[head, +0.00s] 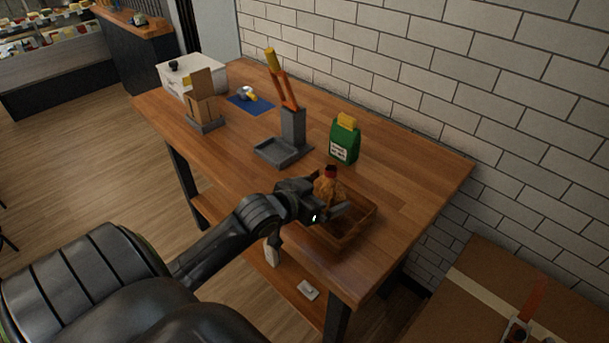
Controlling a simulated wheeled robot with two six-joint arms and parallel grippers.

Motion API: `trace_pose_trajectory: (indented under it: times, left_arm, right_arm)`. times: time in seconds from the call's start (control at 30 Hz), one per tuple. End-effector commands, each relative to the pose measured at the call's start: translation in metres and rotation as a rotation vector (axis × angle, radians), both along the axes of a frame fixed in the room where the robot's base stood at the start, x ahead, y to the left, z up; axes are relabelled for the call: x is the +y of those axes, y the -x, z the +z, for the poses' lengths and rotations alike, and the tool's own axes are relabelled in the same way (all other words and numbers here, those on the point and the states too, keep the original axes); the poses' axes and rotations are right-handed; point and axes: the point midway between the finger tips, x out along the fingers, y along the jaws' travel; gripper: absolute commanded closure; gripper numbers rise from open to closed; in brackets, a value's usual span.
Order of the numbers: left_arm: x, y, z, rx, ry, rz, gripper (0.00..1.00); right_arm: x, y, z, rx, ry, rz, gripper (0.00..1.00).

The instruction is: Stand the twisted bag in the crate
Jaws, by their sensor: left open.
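The twisted bag (328,187) is brown with a red tie at its top. It stands roughly upright at the wooden crate (362,229), over the crate's back left part. Whether its base rests on the crate floor is hidden. My left gripper (336,211) reaches in from the left, with its open fingers at the near side of the bag. I cannot tell whether the fingers touch the bag. The crate sits near the table's front right edge.
A green bag with a yellow top (344,142) stands behind the crate. A grey stand with an orange arm (291,125), a cardboard piece in a holder (202,101), a blue mat (251,103) and a white box (191,73) are farther left. The table's right end (425,170) is clear.

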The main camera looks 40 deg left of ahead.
Motion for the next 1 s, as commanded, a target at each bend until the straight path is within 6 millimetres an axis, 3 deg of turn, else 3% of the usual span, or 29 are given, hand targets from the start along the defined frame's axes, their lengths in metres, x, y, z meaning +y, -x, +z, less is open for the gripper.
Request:
trace_pose_trajectory:
  times: [0.2,0.4,1.0]
  left_arm:
    - [0.002,0.04,0.016,0.002,-0.003,-0.003,0.0]
    - [0.005,0.06,0.025,0.001,-0.001,-0.001,0.0]
    - [0.004,0.064,0.027,0.0,0.002,-0.001,0.0]
  right_arm:
    - [0.0,0.0,-0.001,0.0,0.0,0.0,0.54]
    - [-0.001,0.0,0.001,0.0,0.001,0.0,0.54]
    - [-0.004,0.0,0.001,-0.001,0.004,0.002,0.54]
